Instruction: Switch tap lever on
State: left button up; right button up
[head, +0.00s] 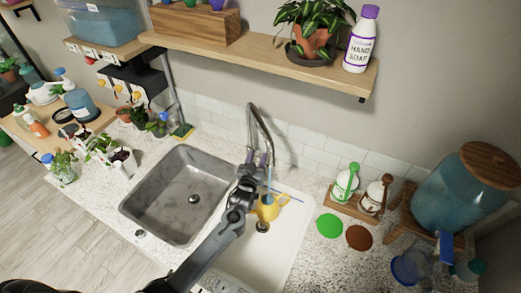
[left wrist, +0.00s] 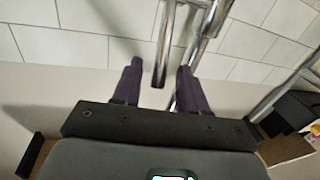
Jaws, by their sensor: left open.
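The chrome tap (head: 252,118) stands behind the sink, against the white tiles, with its tall curved spout. My left gripper (head: 260,160) is at the tap, in front of its lower part. In the left wrist view, its two dark purple fingers (left wrist: 160,66) are apart. A chrome bar of the tap (left wrist: 161,55) ends between them, with clear space on both sides. I cannot tell surely whether this bar is the lever. In the head view the gripper hides the lever. My right gripper is not in view.
The steel basin (head: 170,190) is empty. A yellow watering can (head: 268,208) stands in the white basin (head: 288,245), close beside my left arm. A shelf (head: 280,62) with a plant and soap bottle hangs above.

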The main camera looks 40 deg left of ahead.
pick_arm(q)
jog(key=shift+x, duration=2.3)
grip_shut()
jog(key=shift+f, duration=0.1)
